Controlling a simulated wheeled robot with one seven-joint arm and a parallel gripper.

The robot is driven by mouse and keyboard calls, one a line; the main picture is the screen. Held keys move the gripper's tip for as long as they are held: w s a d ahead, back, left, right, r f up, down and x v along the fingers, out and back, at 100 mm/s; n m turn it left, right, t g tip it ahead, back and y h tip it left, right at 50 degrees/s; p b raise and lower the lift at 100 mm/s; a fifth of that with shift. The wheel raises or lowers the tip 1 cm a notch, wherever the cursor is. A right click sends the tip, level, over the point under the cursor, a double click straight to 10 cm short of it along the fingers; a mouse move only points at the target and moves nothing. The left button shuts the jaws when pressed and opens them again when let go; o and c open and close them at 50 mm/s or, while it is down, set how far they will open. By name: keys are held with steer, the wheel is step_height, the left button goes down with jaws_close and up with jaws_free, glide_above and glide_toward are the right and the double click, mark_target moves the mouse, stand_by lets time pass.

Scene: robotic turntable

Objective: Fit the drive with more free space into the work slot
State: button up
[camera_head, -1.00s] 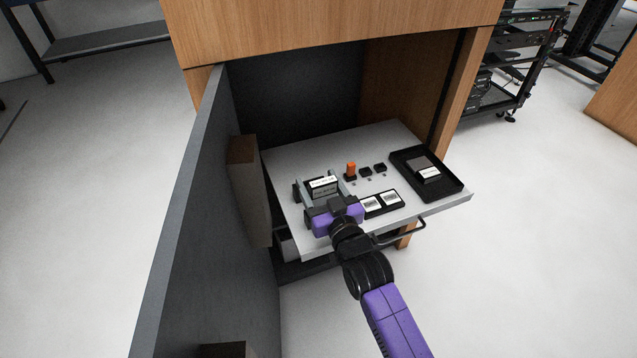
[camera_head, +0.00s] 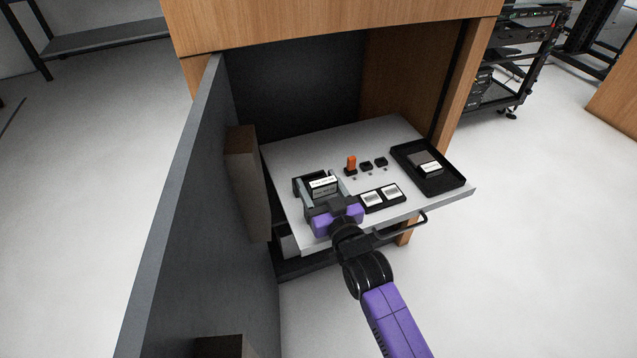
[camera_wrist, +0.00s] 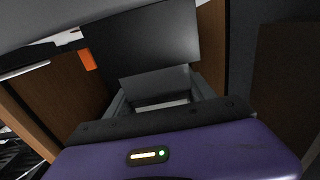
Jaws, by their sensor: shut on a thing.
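My gripper (camera_head: 322,187) reaches in over the left part of a grey shelf and is shut on a dark drive with a white label (camera_head: 323,184). The label text is too small to read. The grey fingers stand on either side of the drive. A black frame (camera_head: 298,182) shows around and behind it. I cannot tell how deep the drive sits in it. In the wrist view, the drive (camera_wrist: 160,86) shows as a grey block between the fingers. Another labelled drive (camera_head: 423,161) lies in a black tray (camera_head: 459,184) at the right of the shelf.
The pale shelf (camera_head: 290,150) holds an orange-topped piece (camera_head: 351,163), two small black pieces (camera_head: 366,166) and a black holder with two white panels (camera_head: 382,198). A dark door (camera_head: 190,200) with a brown block stands close on the left.

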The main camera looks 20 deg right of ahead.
mark_target(324, 202)
steer(key=shift+f+b, duration=1)
steer(key=shift+f, duration=0.35)
steer(key=o, duration=1.5)
steer(key=shift+s+p, duration=0.7)
steer(key=shift+s, duration=3.25)
